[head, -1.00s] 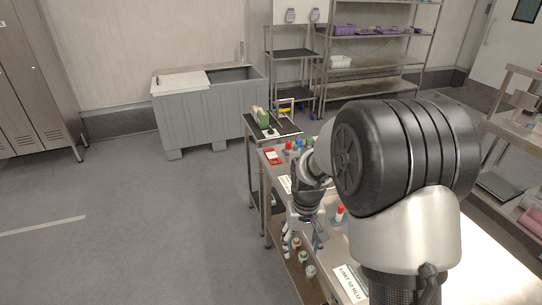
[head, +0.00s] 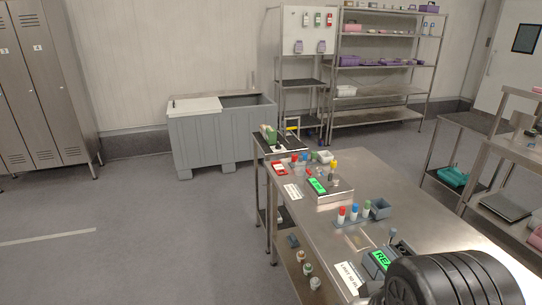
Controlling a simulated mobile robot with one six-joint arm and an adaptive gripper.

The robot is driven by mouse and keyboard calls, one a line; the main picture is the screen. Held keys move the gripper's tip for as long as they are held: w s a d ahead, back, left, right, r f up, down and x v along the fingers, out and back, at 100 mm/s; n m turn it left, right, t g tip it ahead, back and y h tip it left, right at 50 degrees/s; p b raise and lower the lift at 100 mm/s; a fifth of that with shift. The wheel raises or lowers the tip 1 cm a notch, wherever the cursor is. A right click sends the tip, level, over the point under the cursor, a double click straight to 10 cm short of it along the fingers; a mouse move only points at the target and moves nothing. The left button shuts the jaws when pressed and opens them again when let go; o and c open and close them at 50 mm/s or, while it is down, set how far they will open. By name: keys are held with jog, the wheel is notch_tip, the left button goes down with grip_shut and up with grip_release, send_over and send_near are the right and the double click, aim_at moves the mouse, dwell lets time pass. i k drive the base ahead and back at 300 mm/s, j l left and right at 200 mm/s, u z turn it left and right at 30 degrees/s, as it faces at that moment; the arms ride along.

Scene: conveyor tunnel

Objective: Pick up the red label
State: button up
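A small flat red piece with a white patch (head: 280,169), which looks like the red label, lies at the far left corner of the steel table (head: 400,190) in the head view. It is too small to read. My gripper is out of the frame. Only a dark part of my arm shows at the bottom right, far from the red piece.
Small bottles with coloured caps (head: 354,213) stand by a grey bin (head: 381,208) on the table. A device with a green display (head: 317,186) and a white text card (head: 293,191) lie near the red piece. A grey tub (head: 222,130) stands behind; floor at left is clear.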

aim_at(278, 166)
jog(key=i+j+z, duration=0.15)
jog(key=z, duration=0.35)
jog(key=i+j+z, duration=0.55)
jog(key=j+z, duration=0.15)
jog(key=z, duration=0.25)
jog(key=i+j+z, duration=0.1)
jog(key=j, duration=0.35)
jog(key=i+j, duration=0.2)
jog(key=j, duration=0.2)
jog(key=i+j+z, duration=0.15)
jog(key=j, duration=0.75)
jog(key=i+j+z, duration=0.15)
jog(key=j, duration=0.3)
jog(key=i+j, duration=0.1)
jog(key=j, duration=0.4)
jog(key=i+j, duration=0.1)
jog(key=j, duration=0.3)
jog(key=i+j, duration=0.1)
jog(key=j, duration=0.75)
jog(key=i+j, duration=0.15)
jog(key=j, duration=0.25)
jog(key=z, duration=0.05)
